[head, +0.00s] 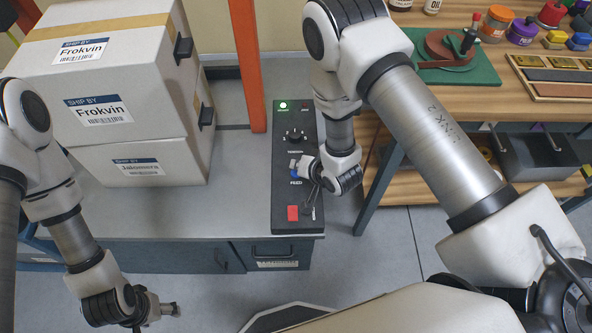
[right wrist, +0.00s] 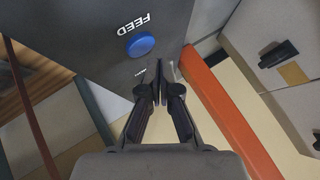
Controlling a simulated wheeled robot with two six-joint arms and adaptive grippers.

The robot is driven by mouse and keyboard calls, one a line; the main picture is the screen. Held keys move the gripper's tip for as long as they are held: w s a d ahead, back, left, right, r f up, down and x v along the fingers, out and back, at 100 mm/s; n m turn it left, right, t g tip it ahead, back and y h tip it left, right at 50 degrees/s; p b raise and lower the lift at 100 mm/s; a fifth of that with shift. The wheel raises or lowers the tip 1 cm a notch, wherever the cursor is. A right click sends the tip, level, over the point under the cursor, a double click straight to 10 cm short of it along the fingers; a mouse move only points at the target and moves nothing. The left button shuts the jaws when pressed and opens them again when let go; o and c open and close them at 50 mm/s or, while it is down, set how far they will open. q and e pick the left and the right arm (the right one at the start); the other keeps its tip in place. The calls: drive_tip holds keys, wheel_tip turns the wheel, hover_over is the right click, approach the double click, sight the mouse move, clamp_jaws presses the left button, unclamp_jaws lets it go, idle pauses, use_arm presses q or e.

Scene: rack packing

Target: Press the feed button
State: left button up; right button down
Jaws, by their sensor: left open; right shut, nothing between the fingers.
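The feed button is a round blue button (right wrist: 141,45) on a dark control panel (right wrist: 95,25), with the word FEED beside it in the right wrist view. My left gripper (head: 172,309) is open and empty, in front of the bench.
A wooden shelf (head: 470,103) with jars stands right.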

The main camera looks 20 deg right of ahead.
wheel_tip(320, 180, up, 5)
drive_tip(key=p, duration=0.4)
drive_tip(key=shift+f, duration=0.1)
idle(0.7)
drive_tip(key=s+d+f+n+g+h, duration=0.1)
drive_tip(key=s+d+g, duration=0.2)
drive_tip(key=s, duration=0.6)
drive_tip(key=s+d+f+n+g+h, duration=0.1)
drive_tip(key=s+d+f+n+g, duration=0.1)
drive_tip(key=s, duration=0.6)
drive_tip(key=s+d+f+n+g+h, duration=0.1)
drive_tip(key=s+d+g, duration=0.2)
drive_tip(key=s, duration=0.6)
drive_tip(key=shift+s+d+f+n+g, duration=0.2)
drive_tip(key=shift+s+d+n+g, duration=0.1)
drive_tip(key=shift+d, duration=0.45)
